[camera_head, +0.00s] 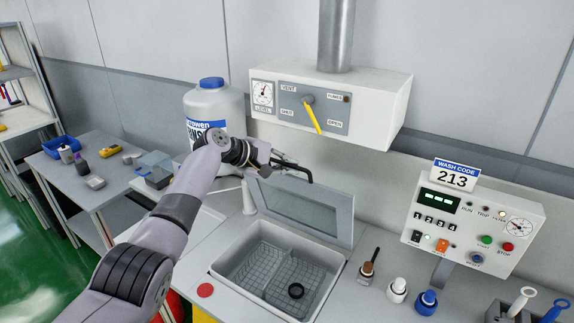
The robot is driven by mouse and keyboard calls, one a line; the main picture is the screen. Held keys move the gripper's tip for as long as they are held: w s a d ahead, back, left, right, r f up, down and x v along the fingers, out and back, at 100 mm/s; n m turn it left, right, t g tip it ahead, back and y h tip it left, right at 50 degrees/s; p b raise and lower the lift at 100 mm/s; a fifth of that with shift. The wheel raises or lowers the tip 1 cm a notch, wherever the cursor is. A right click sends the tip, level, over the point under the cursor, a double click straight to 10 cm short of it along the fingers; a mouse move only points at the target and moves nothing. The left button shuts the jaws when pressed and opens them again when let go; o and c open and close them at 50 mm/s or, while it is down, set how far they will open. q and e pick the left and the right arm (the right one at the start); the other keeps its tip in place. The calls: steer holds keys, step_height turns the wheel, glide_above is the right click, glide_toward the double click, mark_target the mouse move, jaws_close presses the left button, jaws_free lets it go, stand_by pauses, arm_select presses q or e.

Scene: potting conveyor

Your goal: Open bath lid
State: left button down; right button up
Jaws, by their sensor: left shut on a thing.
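The bath lid (341,208), a grey frame with a glassy panel, stands raised and tilted back at the bath's rear edge, leaving the basin uncovered. A black bar handle (304,169) shows at the lid's top. My left gripper (264,165) is at the handle's left end, shut on it; its fingers are partly hidden by the wrist. My right gripper is not in view.
A white control box (380,103) with a yellow lever (312,117) hangs above the lid. A large white bottle (228,100) stands behind my left wrist. Small bottles (397,290) and a control panel (478,228) stand right of the bath.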

arm_select(q)
steer(key=shift+f, duration=0.2)
steer(key=c, duration=2)
jaws_free()
steer(key=shift+o, duration=0.2)
steer(key=shift+d, duration=0.1)
steer(key=v, duration=1.2)
steer(key=shift+w, duration=0.1)
